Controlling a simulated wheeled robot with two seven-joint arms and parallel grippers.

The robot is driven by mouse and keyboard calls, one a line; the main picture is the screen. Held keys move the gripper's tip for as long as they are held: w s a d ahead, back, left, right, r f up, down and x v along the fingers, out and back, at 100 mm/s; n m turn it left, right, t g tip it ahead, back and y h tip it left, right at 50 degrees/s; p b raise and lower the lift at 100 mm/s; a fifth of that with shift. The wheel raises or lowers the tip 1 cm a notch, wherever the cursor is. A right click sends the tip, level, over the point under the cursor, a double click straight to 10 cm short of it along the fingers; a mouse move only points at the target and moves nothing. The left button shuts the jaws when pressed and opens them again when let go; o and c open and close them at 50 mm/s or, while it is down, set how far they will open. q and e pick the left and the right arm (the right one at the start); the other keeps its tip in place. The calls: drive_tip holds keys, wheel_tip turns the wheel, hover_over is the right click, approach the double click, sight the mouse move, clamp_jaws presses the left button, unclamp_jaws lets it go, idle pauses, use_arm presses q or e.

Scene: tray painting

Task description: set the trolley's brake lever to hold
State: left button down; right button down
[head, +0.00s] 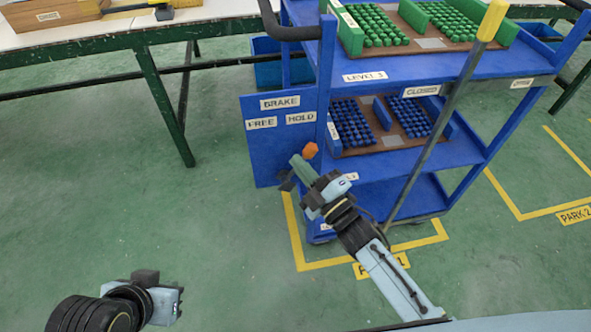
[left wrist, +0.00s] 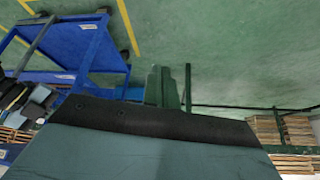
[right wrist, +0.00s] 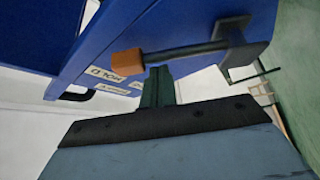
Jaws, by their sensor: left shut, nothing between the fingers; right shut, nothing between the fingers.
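The blue trolley (head: 390,180) stands in front of me, with a brake panel (head: 262,155) on its left side marked FREE on the left and HOLD on the right. The brake lever's orange knob (head: 310,150) is below and slightly right of the HOLD label (head: 300,118). In the right wrist view the lever's dark rod (right wrist: 185,50) runs from its mount to the orange knob (right wrist: 127,63). My right gripper (head: 298,163) is shut and empty beside the lever; I cannot tell whether they touch. My left gripper (head: 145,277) is shut and empty, low at the left, away from the trolley.
The trolley's shelves hold green and blue parts on brown trays. A grey bar with a yellow grip (head: 492,20) slants across the trolley's right part. A green-legged table (head: 150,90) stands at the back left. The floor between it and my left gripper is clear.

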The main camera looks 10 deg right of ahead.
use_arm(q)
drive_tip(key=shift+w+d+r+t+h+b, duration=0.1)
drive_tip(key=shift+w+d+r+t, duration=0.25)
drive_tip(key=shift+w, duration=0.25)
drive_tip(key=shift+w+d+r+t+h+b, duration=0.1)
drive_tip(key=shift+w+r+t, duration=0.2)
drive_tip(key=shift+w+t, duration=0.25)
drive_tip(key=shift+w+d+r+t+h+b, duration=0.1)
drive_tip(key=shift+w+d+r+t, duration=0.2)
drive_tip(key=shift+w, duration=0.35)
use_arm(e)
drive_tip(key=shift+d+f+m+t, duration=0.15)
drive_tip(key=shift+d+m+t, duration=0.25)
drive_tip(key=shift+m, duration=0.2)
